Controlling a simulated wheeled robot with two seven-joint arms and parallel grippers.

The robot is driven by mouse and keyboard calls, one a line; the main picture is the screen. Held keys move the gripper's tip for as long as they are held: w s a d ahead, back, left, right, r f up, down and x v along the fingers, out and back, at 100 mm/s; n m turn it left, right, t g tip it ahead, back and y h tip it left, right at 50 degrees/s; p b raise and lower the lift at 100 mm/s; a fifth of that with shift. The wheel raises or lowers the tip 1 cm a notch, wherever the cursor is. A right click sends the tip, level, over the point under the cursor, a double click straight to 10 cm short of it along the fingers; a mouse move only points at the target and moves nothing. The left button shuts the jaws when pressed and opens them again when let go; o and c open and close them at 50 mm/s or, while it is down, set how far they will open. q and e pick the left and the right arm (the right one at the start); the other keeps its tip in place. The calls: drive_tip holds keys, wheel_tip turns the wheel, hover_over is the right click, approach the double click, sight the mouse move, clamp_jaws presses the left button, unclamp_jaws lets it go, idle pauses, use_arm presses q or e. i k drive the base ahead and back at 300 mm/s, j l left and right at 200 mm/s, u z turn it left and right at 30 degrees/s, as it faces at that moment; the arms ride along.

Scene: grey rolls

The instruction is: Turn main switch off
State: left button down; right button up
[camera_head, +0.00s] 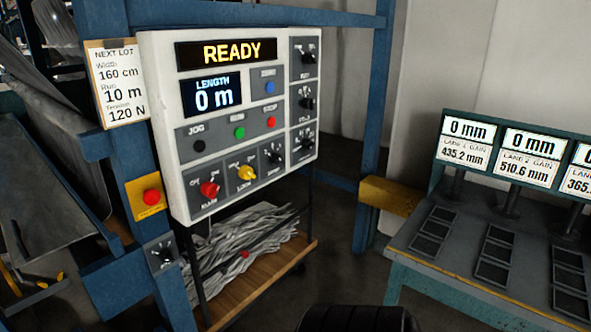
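The white control panel (163,118) hangs on a blue frame and faces me at an angle. The top display (226,53) reads "READY". The length display (212,95) reads "0 m". Neither of my grippers shows in this view.
A red button on a yellow plate (152,197) and a grey switch box (162,254) are on the blue post. A cart (262,284) with grey strips stands below the panel. A desk (430,262) with "0 mm" displays is at right. Dark floor lies between.

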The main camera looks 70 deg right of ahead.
sight(209, 190)
drive_tip(key=z, duration=1.95)
